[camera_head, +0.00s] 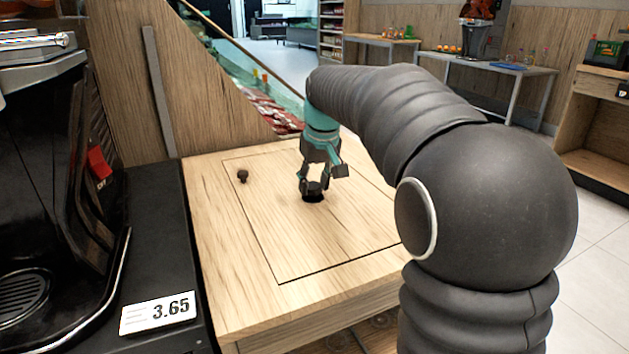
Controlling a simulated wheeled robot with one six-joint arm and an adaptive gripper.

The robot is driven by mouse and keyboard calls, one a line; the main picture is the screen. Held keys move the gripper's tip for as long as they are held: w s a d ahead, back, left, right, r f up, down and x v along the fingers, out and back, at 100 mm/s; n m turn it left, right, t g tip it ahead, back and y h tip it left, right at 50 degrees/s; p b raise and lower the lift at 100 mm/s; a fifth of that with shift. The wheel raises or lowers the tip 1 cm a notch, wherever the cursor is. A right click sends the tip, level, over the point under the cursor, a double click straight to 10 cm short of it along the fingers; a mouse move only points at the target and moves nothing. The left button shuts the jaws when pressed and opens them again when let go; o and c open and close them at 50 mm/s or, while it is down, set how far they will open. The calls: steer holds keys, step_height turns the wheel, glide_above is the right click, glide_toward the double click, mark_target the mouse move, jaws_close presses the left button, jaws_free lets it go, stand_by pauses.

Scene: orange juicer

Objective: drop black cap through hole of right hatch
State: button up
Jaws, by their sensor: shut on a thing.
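The right hatch (290,240) is a thin-outlined panel set in the light wooden counter. My gripper (313,188) points down over the middle of the hatch and is shut on the small black cap (315,186). The dark hole (313,198) shows right below the cap, partly covered by the cap and fingers. I cannot tell whether the cap is just above the hole or partly in it.
A black machine with a red switch (98,162) and a price tag reading 3.65 (158,312) stand at the left. A wooden panel (205,100) rises behind the counter. My arm covers the right side. The hatch's front part is bare.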

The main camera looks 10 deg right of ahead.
steer(key=o, duration=1.1)
steer(key=shift+c, duration=0.2)
